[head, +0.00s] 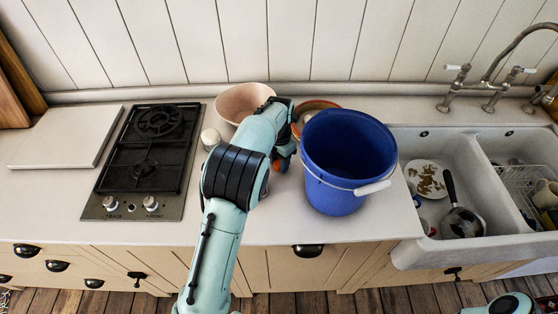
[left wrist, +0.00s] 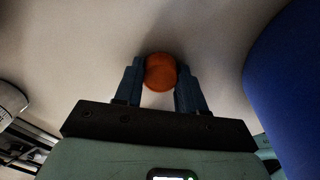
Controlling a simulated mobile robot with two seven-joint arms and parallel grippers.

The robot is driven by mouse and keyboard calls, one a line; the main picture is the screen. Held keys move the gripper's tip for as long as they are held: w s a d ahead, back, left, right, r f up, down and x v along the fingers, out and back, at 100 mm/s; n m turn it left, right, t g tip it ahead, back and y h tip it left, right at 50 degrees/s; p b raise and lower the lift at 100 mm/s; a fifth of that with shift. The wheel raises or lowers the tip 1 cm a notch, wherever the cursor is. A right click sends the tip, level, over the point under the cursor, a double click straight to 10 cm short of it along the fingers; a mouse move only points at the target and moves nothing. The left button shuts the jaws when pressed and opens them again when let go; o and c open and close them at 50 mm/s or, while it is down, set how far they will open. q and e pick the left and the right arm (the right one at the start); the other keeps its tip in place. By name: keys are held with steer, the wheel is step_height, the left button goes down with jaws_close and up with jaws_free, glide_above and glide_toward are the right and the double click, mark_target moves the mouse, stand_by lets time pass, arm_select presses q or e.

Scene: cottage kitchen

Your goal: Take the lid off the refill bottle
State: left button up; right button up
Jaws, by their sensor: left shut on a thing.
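My left gripper (head: 281,160) is over the counter between the pink bowl and the blue bucket. In the left wrist view the two fingers of this gripper (left wrist: 160,82) are closed on a round orange lid (left wrist: 161,72). A small part of the orange lid (head: 276,165) shows beside the gripper in the head view. A pale patch shows between the fingers below the lid; I cannot tell whether it is the refill bottle or the counter. The bottle's body is not clearly seen. My right gripper is not in view.
A blue bucket (head: 345,190) with a white handle stands close right of the gripper. A pink bowl (head: 240,101), an orange-rimmed bowl (head: 313,107) and a small whitish jar (head: 210,139) are near. A hob (head: 148,160) is left, a sink (head: 440,245) with dishes right. The front counter is clear.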

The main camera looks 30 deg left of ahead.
arm_select(q)
steer(key=o, duration=1.2)
steer(key=shift+f, duration=0.1)
steer(key=shift+c, duration=0.2)
